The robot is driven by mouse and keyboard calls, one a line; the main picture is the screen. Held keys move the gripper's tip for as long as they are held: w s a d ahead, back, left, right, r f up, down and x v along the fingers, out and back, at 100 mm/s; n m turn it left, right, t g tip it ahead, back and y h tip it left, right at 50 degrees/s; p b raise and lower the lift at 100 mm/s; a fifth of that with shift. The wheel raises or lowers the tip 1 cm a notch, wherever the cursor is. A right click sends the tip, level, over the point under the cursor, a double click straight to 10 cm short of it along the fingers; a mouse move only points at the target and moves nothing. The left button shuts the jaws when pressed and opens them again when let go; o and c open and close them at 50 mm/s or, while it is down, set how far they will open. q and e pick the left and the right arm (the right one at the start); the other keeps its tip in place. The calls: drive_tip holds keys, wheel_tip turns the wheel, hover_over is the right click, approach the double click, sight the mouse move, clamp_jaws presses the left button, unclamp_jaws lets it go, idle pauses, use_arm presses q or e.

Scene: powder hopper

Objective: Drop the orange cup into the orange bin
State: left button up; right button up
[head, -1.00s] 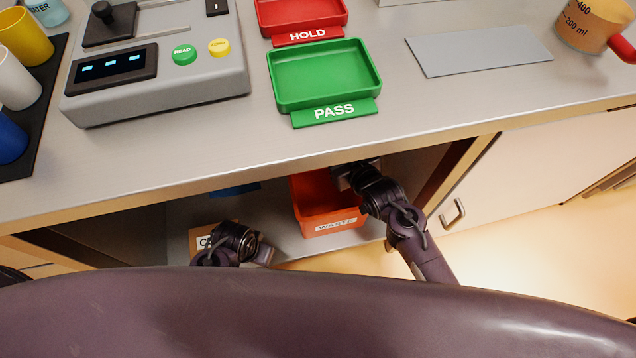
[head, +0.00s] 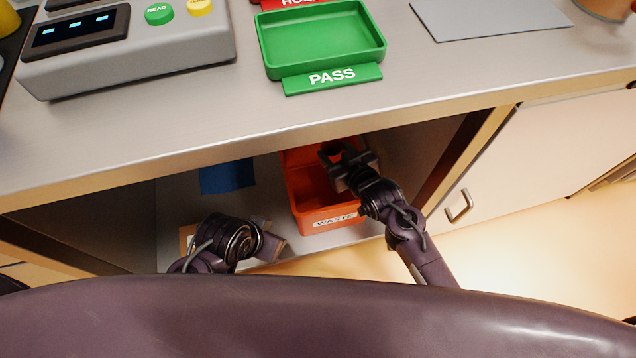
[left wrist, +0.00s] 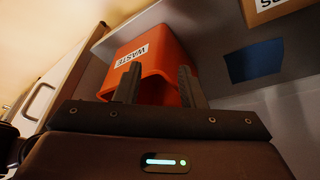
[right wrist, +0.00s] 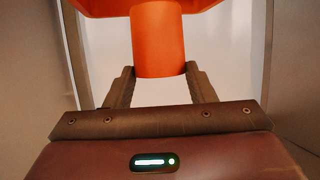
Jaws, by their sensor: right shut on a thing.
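The orange bin (head: 330,218), labelled WASTE, stands on the shelf under the counter. It also shows in the left wrist view (left wrist: 163,45) and at the top of the right wrist view (right wrist: 100,6). My right gripper (head: 345,160) is over the bin's far right part in the head view. In the right wrist view it is shut on the orange cup (right wrist: 158,45), with one finger at each side. In the head view the cup is mostly hidden by the gripper. My left gripper (left wrist: 158,82) is open and empty, low and left of the bin.
The counter edge (head: 240,150) overhangs the shelf above my arms. A blue square (head: 227,176) lies on the shelf left of the bin. A cardboard box (left wrist: 275,8) is partly seen. A cabinet post (head: 465,160) stands to the right. The green PASS tray (head: 325,40) is on the counter.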

drive_tip(key=o, duration=1.1)
drive_tip(key=shift+c, duration=0.2)
use_arm(q)
drive_tip(key=a, duration=0.1)
drive_tip(key=g+p, duration=0.1)
drive_tip(key=s+a+y+p, duration=0.1)
drive_tip(key=shift+s+a+r+n, duration=0.1)
drive_tip(key=shift+a+r+n, duration=0.2)
drive_tip(key=shift+r, duration=0.1)
use_arm(e)
drive_tip(key=v, duration=0.7)
drive_tip(key=shift+s+d+r, duration=0.15)
drive_tip(key=shift+s+d, duration=0.05)
drive_tip(key=shift+s, duration=0.15)
